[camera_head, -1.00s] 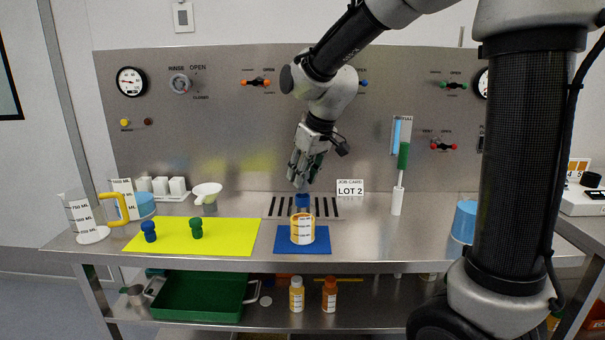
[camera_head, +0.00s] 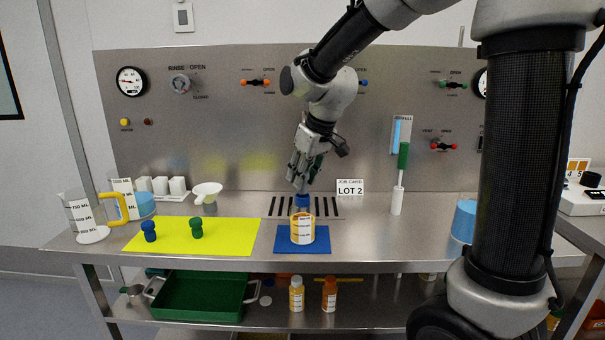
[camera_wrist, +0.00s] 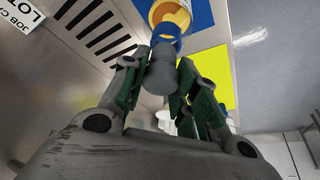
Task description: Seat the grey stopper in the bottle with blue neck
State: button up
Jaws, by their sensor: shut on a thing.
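The bottle with blue neck (camera_head: 302,228) stands upright on the blue mat, with orange contents and a white scale label. Its blue neck (camera_head: 302,201) also shows in the wrist view (camera_wrist: 167,30). My gripper (camera_head: 299,187) is just above the neck, pointing down. In the wrist view my gripper (camera_wrist: 160,85) is shut on the grey stopper (camera_wrist: 161,72), whose narrow end points at the neck opening. The stopper's end overlaps the neck rim in that view; I cannot tell whether it touches or has entered. In the head view the fingers largely hide the stopper.
The blue mat (camera_head: 284,246) lies on the steel bench. Left of it, a yellow mat (camera_head: 222,238) holds a blue stopper (camera_head: 149,231) and a green stopper (camera_head: 196,228). A funnel (camera_head: 208,192) and a yellow-handled jug (camera_head: 122,205) stand further left. A job card (camera_head: 350,187) stands behind right.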

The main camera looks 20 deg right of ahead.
jog(key=shift+f, duration=1.4)
jog(key=o, duration=1)
jog(key=shift+o, duration=0.2)
jog(key=v, duration=1.2)
